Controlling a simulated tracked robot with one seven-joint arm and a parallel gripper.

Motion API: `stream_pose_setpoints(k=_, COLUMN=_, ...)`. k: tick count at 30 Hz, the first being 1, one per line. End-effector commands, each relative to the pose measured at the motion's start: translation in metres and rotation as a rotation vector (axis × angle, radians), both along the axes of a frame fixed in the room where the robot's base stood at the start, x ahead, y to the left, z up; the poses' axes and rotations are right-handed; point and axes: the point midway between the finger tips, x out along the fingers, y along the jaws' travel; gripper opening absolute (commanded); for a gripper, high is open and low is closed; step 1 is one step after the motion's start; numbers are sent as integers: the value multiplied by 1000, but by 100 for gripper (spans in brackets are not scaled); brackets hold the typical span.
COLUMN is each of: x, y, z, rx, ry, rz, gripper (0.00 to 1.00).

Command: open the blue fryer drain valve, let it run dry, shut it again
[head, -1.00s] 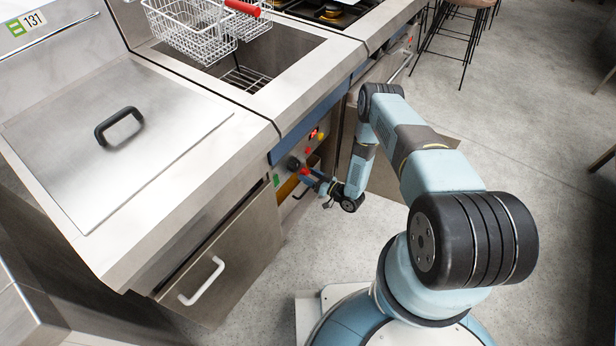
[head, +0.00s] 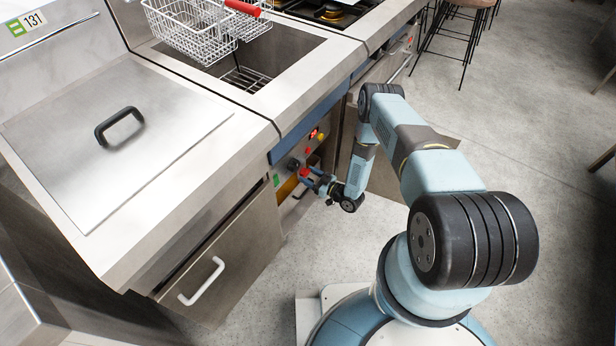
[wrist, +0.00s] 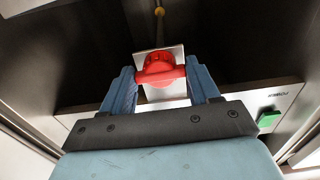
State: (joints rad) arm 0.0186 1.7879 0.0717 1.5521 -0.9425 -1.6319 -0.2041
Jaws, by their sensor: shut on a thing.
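The fryer with the blue front band (head: 310,119) has an open well with a dark rack at the bottom. A red valve handle (head: 304,172) is low on its front, inside the cabinet. In the wrist view the red handle (wrist: 159,67) has a pale square plate behind it. My gripper (head: 314,181) is at the handle. In the wrist view my gripper's blue fingers (wrist: 161,76) stand on either side of the red handle, shut on it. The valve outlet and any flow of oil cannot be seen.
White wire baskets (head: 190,32) hang over the well. A lidded steel unit (head: 130,185) stands left, its front door with a white handle (head: 202,281). A dark knob (head: 293,163) and red display (head: 314,133) sit above the valve. Floor right of my base is clear.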

Motion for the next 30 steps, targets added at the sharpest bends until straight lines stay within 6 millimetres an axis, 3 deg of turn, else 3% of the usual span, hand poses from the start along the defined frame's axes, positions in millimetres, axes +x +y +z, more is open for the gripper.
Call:
stream_pose_setpoints(k=10, x=3, y=-4, z=0, rx=-14, ry=-13, rz=-6, gripper=30)
stream_pose_setpoints(k=11, x=3, y=-4, z=0, rx=-14, ry=-13, rz=-6, gripper=63)
stream_pose_setpoints(k=18, x=1, y=-2, z=0, rx=-11, ry=-11, rz=-3, gripper=86)
stream_pose_setpoints(k=30, x=-6, y=-10, z=-1, rx=-10, ry=-9, rz=-3, gripper=86)
